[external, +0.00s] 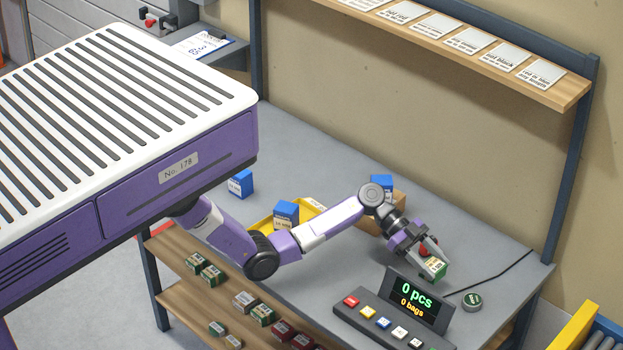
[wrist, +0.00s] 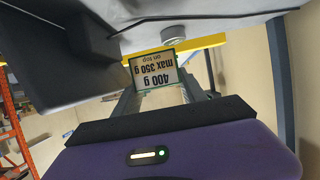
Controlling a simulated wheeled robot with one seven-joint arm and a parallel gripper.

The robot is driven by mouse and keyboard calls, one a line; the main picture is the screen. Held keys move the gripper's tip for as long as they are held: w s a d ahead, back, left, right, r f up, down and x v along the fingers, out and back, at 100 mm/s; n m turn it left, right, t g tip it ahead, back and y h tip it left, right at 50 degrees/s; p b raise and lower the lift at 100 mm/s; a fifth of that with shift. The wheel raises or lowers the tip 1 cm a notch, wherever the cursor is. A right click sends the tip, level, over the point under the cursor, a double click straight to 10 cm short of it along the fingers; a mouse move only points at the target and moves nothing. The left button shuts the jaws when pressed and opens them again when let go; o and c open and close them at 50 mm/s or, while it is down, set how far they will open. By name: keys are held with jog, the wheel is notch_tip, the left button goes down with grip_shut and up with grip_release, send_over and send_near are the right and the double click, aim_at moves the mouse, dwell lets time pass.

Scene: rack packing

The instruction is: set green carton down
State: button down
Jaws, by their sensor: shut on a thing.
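The green carton (external: 435,269) has a pale label on its face and green sides. My gripper (external: 431,257) is shut on it, low over the right part of the grey table (external: 300,150). In the wrist view the carton (wrist: 153,70) sits between my fingers, its label upside down and reading "400 g max 350 g on top". Its underside is hidden, so I cannot tell whether it touches the table.
A display (external: 416,298) reading "0 pcs, 0 bags" and a button panel (external: 385,322) stand just in front of the carton. Blue cartons (external: 286,213) and a yellow tray (external: 262,229) are left.

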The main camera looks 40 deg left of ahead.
jog(key=shift+f, duration=3.35)
jog(key=c, duration=0.6)
grip_release()
jog(key=shift+f, duration=0.1)
jog(key=shift+c, duration=0.2)
jog(key=b+v, duration=0.1)
jog(key=v, duration=1.1)
